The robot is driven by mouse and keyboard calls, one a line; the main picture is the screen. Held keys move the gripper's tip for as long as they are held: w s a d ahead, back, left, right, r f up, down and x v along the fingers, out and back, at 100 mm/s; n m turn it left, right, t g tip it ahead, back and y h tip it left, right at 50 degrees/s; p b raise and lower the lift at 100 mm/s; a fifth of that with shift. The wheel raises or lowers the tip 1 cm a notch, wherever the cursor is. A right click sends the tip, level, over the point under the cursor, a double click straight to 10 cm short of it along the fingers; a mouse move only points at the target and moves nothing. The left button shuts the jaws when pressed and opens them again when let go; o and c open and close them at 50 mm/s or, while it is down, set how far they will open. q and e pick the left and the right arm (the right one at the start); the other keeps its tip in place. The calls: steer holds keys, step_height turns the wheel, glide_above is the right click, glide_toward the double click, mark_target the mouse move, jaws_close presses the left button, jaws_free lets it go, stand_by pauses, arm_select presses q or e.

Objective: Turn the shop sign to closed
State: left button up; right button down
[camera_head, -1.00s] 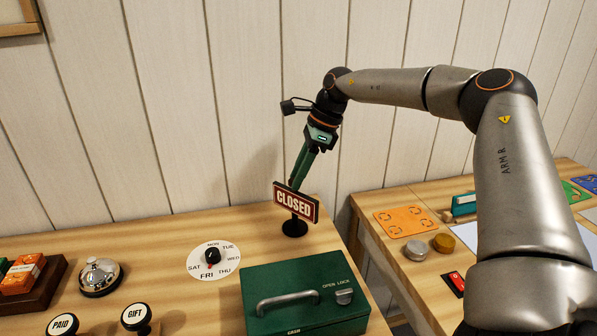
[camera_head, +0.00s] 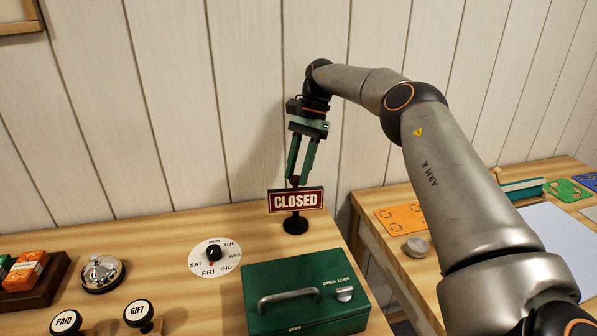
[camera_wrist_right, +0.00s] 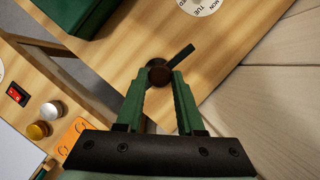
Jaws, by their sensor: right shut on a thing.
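The shop sign (camera_head: 296,200) stands upright on a round black base on the wooden counter. Its dark red face reads CLOSED and looks almost square to the head view. My right gripper (camera_head: 295,180) is at the top of the sign, with its green fingers pointing down and closed on the knob at its top. In the right wrist view the fingertips (camera_wrist_right: 163,78) hold this dark round knob (camera_wrist_right: 158,72), and the sign board (camera_wrist_right: 181,56) shows edge-on as a thin dark bar. My left gripper is in neither view.
A green cash box (camera_head: 303,300) stands in front of the sign. A day dial (camera_head: 228,265), a bell (camera_head: 102,273) and two stamps, PAID (camera_head: 65,322) and GIFT (camera_head: 138,312), are to the left. A wall is close behind. A gap separates a second table (camera_head: 380,215) at right.

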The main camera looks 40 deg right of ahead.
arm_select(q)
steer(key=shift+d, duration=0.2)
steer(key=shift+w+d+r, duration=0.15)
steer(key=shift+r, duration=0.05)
arm_select(e)
steer(key=shift+n, duration=0.3)
steer(key=c, duration=0.9)
jaws_free()
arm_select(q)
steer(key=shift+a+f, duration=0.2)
arm_select(e)
steer(key=o, duration=0.4)
steer(key=shift+r, duration=0.15)
